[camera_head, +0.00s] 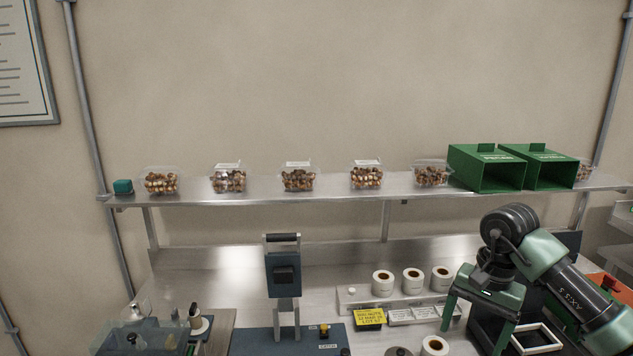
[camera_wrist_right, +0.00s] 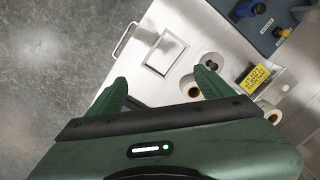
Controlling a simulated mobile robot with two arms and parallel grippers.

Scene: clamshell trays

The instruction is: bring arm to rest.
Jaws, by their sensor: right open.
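My right arm (camera_head: 555,265) comes in from the right in the head view, bent down over the right side of the steel bench (camera_head: 345,268). Its green gripper (camera_head: 472,339) points downward over the bench, with its fingers spread apart. In the right wrist view the same gripper (camera_wrist_right: 161,76) is open, with nothing between its fingers. A square metal frame (camera_wrist_right: 165,53) lies on the bench beyond the fingertips. My left gripper is not in view.
White label rolls (camera_head: 413,278) and a yellow sign (camera_head: 369,318) are left of the gripper. A blue press (camera_head: 283,275) stands mid-bench. The shelf (camera_head: 330,190) above holds clear nut-filled clamshells (camera_head: 298,178) and green bins (camera_head: 487,170). Grey floor (camera_wrist_right: 60,50) lies beyond the bench edge.

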